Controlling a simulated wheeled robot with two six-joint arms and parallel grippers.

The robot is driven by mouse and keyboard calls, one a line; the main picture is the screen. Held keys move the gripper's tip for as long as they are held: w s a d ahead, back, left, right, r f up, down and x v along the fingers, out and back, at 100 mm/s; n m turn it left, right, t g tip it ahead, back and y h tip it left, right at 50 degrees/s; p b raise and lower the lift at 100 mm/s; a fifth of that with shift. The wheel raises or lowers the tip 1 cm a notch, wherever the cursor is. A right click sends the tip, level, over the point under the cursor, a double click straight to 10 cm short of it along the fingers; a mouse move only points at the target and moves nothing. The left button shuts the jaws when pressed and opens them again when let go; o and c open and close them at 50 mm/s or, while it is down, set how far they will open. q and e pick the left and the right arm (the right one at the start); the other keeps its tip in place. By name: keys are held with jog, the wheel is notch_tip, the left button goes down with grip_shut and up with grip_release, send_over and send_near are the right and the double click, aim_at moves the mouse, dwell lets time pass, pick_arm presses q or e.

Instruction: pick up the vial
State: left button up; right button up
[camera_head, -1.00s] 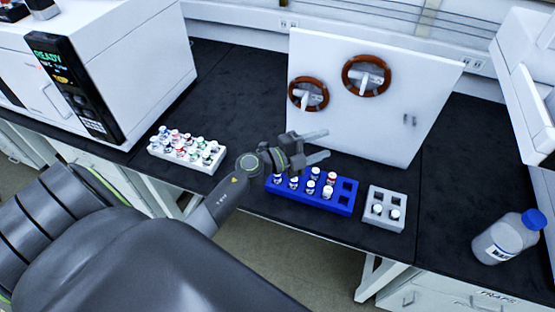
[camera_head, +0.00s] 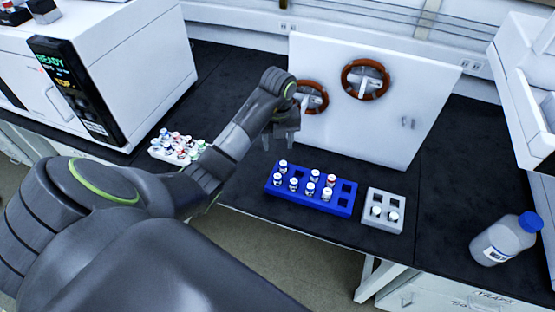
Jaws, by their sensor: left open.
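The frames do not show which vial is meant. Several small vials with light caps stand in a blue rack (camera_head: 312,208) on the black bench; one vial (camera_head: 283,167) is at its back left corner, and another (camera_head: 327,194) stands further right. The rack's right end has empty holes. My left gripper (camera_head: 280,146) is open, fingers pointing down, above and just behind the rack's back left corner, with nothing visible between the fingers. My right gripper is not in view.
A white rack of vials (camera_head: 160,154) is partly hidden by my left arm. A small grey rack (camera_head: 383,225) holds two vials in front. A white panel with brown-rimmed wheels (camera_head: 400,115) stands close behind. A blue-capped bottle (camera_head: 500,243) stands at right; the bench between is clear.

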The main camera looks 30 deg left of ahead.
aim_at(278, 176)
pick_arm(q)
jog(key=shift+f+b, duration=6.65)
jog(key=shift+f, duration=0.15)
jog(key=shift+s+a+f, duration=0.1)
jog(key=shift+f, duration=0.2)
jog(key=shift+f+p, duration=0.35)
jog(key=shift+f, duration=1.2)
jog(key=c, duration=1)
jog(key=shift+c, duration=0.2)
notch_tip(278, 176, up, 3)
jog(key=shift+r, duration=0.1)
notch_tip(278, 176, up, 5)
jog(key=p, duration=0.4)
jog(key=shift+r, duration=0.2)
jog(key=shift+r+p, duration=0.75)
jog(key=shift+p, duration=0.05)
